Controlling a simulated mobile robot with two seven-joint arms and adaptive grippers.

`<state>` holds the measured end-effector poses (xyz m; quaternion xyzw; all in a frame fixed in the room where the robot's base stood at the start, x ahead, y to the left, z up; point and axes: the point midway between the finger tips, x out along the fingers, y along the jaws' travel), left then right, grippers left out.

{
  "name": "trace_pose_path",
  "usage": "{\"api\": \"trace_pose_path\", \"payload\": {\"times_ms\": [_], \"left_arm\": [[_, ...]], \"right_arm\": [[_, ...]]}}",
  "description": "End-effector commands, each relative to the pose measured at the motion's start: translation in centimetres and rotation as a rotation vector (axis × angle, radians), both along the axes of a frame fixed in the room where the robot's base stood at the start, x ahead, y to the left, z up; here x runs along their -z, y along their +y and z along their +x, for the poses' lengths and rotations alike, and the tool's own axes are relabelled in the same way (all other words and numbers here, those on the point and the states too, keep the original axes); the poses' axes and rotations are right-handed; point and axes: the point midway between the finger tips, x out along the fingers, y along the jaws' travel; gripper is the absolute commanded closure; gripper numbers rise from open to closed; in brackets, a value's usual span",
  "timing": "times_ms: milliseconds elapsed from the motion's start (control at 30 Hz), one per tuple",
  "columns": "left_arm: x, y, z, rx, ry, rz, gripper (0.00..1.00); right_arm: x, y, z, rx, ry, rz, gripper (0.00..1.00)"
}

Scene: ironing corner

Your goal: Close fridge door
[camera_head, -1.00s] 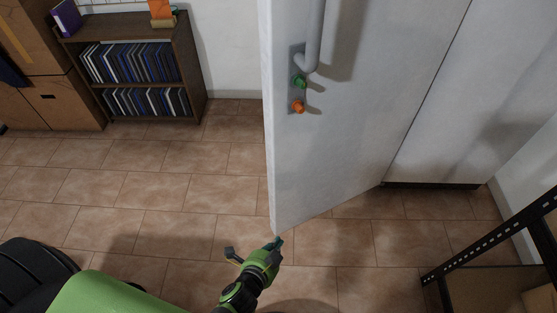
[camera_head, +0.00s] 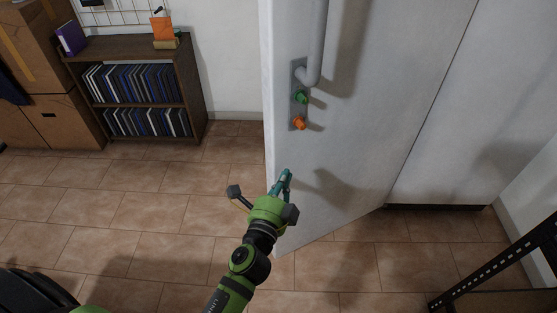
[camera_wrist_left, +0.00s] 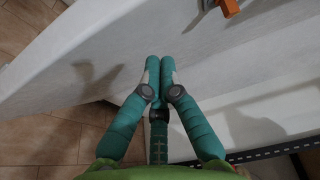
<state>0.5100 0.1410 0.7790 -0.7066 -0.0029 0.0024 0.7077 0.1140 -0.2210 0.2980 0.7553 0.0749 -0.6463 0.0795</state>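The white fridge door (camera_head: 375,100) stands open in the head view, angled toward me with its free edge on the left. A long grey handle (camera_head: 316,45) is on its face, with a green knob (camera_head: 301,97) and an orange knob (camera_head: 300,123) below. My left gripper (camera_head: 285,176) is in front of the door's lower part near the free edge. In the left wrist view its teal fingers (camera_wrist_left: 160,66) meet at the tips with nothing between them. The door face (camera_wrist_left: 235,65) lies beyond them; contact cannot be told. The orange knob (camera_wrist_left: 229,8) shows above. My right gripper is not in view.
A bookshelf (camera_head: 192,80) and cardboard boxes (camera_head: 62,122) stand at the back left. A black perforated metal frame (camera_head: 500,271) is at the lower right. The white wall panel (camera_head: 470,120) continues right of the door. The tiled floor (camera_head: 160,210) left of the door is clear.

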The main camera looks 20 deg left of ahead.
Motion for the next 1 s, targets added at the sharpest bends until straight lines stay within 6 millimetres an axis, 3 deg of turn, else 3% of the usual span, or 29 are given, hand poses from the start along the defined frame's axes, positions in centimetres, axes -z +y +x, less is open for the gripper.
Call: {"api": "trace_pose_path", "payload": {"times_ms": [100,300,1000], "left_arm": [[-0.2,0.6,2.2,-0.001,0.0,0.003,1.0],[0.0,2.3,3.8,0.001,0.001,0.0,1.0],[0.1,3.5,4.6,0.019,0.001,0.003,1.0]], "right_arm": [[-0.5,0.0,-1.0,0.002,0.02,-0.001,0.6],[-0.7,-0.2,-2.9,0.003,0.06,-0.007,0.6],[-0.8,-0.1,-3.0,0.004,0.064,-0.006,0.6]]}}
